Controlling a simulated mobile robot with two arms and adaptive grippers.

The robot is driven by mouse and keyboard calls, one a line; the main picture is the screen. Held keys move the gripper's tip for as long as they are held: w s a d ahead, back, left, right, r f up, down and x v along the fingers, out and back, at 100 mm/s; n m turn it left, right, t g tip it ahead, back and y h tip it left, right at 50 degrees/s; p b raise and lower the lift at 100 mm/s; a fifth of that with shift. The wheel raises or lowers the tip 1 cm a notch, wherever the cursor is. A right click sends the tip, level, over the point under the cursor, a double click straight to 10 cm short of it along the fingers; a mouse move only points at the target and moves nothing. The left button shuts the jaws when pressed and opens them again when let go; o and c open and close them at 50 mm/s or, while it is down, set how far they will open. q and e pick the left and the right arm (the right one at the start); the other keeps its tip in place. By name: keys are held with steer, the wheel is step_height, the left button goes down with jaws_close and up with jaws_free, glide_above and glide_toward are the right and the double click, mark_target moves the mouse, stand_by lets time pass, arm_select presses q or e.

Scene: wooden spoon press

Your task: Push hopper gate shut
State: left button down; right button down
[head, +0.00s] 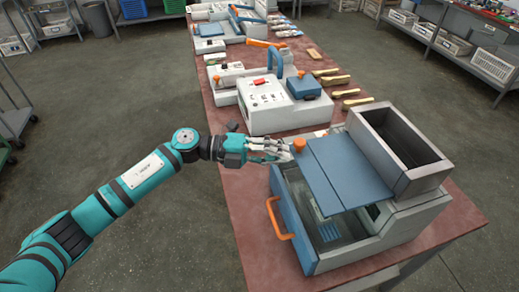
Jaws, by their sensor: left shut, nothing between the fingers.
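The hopper machine (395,222) stands at the near end of the red-brown table. Its grey open-topped hopper box (408,165) rises at the back right. A blue flat gate plate (340,172) lies in front of the hopper, with an orange knob (300,145) at its left corner. An orange handle (275,218) is on the machine's front left side, and a clear-walled bay shows below the plate. My left gripper (284,149) is shut and empty, its fingertips at the orange knob; I cannot tell whether they touch it. My right gripper is not in view.
A white press (268,108) with blue parts stands farther back on the table (235,205). Several wooden spoon-like pieces (350,103) lie along the right edge. Shelves (470,55) with bins line the right.

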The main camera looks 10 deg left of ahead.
mark_target(323, 150)
arm_select(q)
steer(key=shift+w+d+f, duration=0.2)
steer(key=shift+w+d, duration=0.35)
steer(key=shift+w, duration=0.2)
steer(key=w+d+b, duration=0.1)
steer(key=d, duration=0.2)
steer(key=w+d+b, duration=0.1)
steer(key=d, duration=0.3)
steer(key=w+d+b, duration=0.1)
steer(key=w+d, duration=0.1)
steer(key=d, duration=0.1)
steer(key=shift+w+d, duration=0.1)
steer(key=shift+d, duration=0.1)
steer(key=shift+a+r, duration=0.1)
